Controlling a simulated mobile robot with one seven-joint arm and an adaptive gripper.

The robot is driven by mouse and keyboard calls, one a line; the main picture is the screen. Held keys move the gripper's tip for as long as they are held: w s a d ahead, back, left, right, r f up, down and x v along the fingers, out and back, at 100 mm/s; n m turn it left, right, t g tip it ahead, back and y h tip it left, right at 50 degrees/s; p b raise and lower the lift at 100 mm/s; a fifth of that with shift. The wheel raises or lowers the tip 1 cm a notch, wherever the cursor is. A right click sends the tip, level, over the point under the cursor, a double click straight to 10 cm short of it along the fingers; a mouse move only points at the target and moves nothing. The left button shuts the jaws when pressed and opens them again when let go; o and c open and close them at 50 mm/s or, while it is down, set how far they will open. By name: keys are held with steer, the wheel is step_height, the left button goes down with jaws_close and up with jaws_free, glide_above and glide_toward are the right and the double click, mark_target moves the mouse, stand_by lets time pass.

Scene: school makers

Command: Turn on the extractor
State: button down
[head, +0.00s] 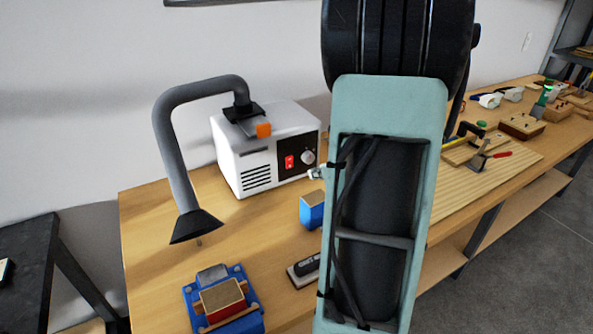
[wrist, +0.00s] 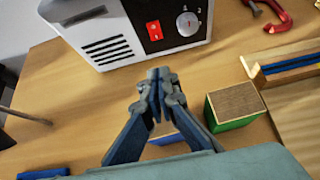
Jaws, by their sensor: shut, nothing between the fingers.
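The extractor (head: 250,150) is a white box on the wooden bench with a grey hose arm (head: 178,150) ending in a black cone hood. Its front has a vent, a red rocker switch (head: 289,162) on a black panel, and a round dial (head: 308,157). In the wrist view, the red switch (wrist: 154,30) and numbered dial (wrist: 188,23) show at the top. My gripper (wrist: 160,78) is shut and empty, with its tips apart from the panel, below the switch in the picture. In the head view, my arm hides most of the gripper; only a tip (head: 315,174) shows.
A wood-topped green block (wrist: 235,108) stands right of my gripper in the wrist view. A blue block (head: 312,212), a dark-topped eraser-like block (head: 303,270) and a blue vise-like tool (head: 222,298) are nearer on the bench. Tools and blocks lie farther right.

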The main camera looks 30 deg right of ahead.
glide_toward(290, 167)
step_height(290, 167, down, 4)
steer(key=w, duration=0.5)
steer(key=shift+w+d, duration=0.15)
steer(key=shift+f+b, duration=0.15)
steer(key=shift+b, duration=0.3)
steer(key=shift+w+f+t+b, duration=0.15)
steer(key=shift+f+t+b, duration=0.15)
steer(key=shift+b, duration=0.9)
steer(key=shift+w+b, duration=0.1)
steer(key=shift+b, duration=1)
steer(key=t+b, duration=0.2)
steer(key=b, duration=0.4)
steer(key=shift+w, duration=0.15)
